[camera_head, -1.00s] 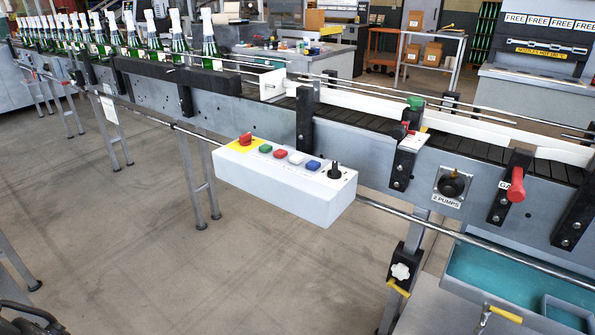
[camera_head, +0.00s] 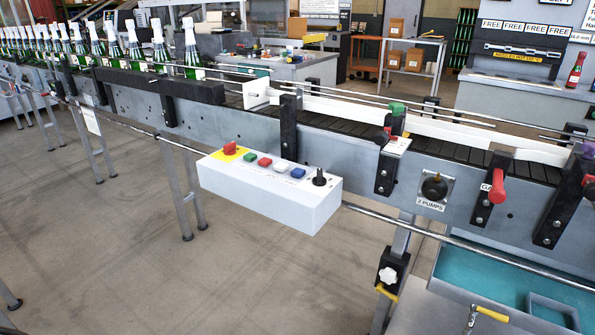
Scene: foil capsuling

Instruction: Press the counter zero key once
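A white control box (camera_head: 255,196) hangs on the near side of the conveyor, in the middle of the head view. Its top carries a red mushroom button (camera_head: 230,148) on a yellow plate, then a green key (camera_head: 250,156), a red key (camera_head: 265,161), a white key (camera_head: 281,166), a blue key (camera_head: 298,173) and a black rotary knob (camera_head: 319,178). The lettering beside the keys is too small to read, so I cannot tell which is the counter zero key. My gripper is not in view.
The conveyor (camera_head: 345,128) runs across the view, with foil-topped bottles (camera_head: 190,52) at its far left. A steel rail (camera_head: 385,215) runs along its near side. A teal-lined tray (camera_head: 478,275) is at lower right.

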